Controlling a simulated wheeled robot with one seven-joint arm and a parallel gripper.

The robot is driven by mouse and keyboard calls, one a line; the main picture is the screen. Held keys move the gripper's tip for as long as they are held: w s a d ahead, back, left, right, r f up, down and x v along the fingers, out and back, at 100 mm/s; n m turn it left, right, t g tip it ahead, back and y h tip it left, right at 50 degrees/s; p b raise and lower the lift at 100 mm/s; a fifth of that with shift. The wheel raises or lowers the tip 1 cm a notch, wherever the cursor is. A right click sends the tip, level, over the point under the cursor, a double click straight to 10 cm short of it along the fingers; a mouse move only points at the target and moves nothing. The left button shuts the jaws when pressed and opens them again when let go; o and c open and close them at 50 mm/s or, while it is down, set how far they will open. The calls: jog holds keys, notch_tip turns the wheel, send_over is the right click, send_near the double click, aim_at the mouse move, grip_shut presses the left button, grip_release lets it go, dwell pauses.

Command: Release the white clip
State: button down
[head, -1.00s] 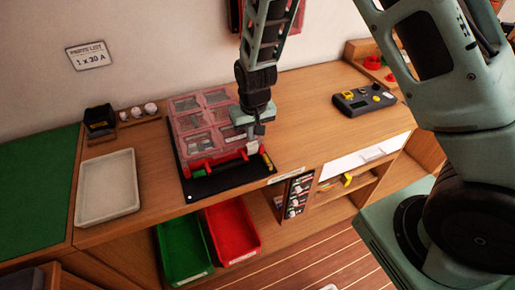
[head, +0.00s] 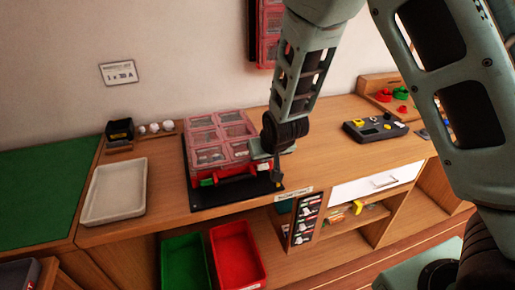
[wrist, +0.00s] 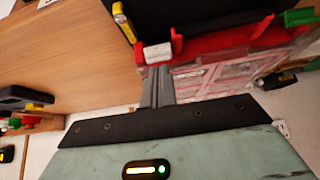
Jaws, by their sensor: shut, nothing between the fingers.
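The clear case with a red front (head: 222,172) lies on a black mat (head: 215,195) on the bench, its lid down. The white clip (wrist: 157,52) sits at one end of the red front edge in the wrist view; my arm hides most of it in the head view. A green clip (head: 207,182) is at the other end of that edge, also seen in the wrist view (wrist: 300,17). My gripper (head: 276,178) is shut and empty at the case's front right corner. Its fingertips (wrist: 156,80) appear close beside the white clip; I cannot tell whether they touch.
A pale tray (head: 114,192) and a green mat (head: 45,190) are on the left. A grey device with yellow buttons (head: 375,129) stands to the right. A green bin (head: 184,260) and a red bin (head: 238,255) are below the bench. The wood right of the case is clear.

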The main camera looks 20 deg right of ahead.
jog(key=shift+s, duration=0.1)
jog(key=shift+f, duration=0.15)
jog(key=shift+w+f, duration=0.3)
jog(key=shift+w, duration=0.4)
jog(key=shift+r, duration=0.1)
jog(key=shift+w+r, duration=0.25)
jog(key=w+r+p+v, duration=0.1)
jog(key=w+v, duration=0.1)
jog(key=v, duration=0.9)
jog(key=shift+p, duration=0.3)
jog(key=shift+w+r, duration=0.1)
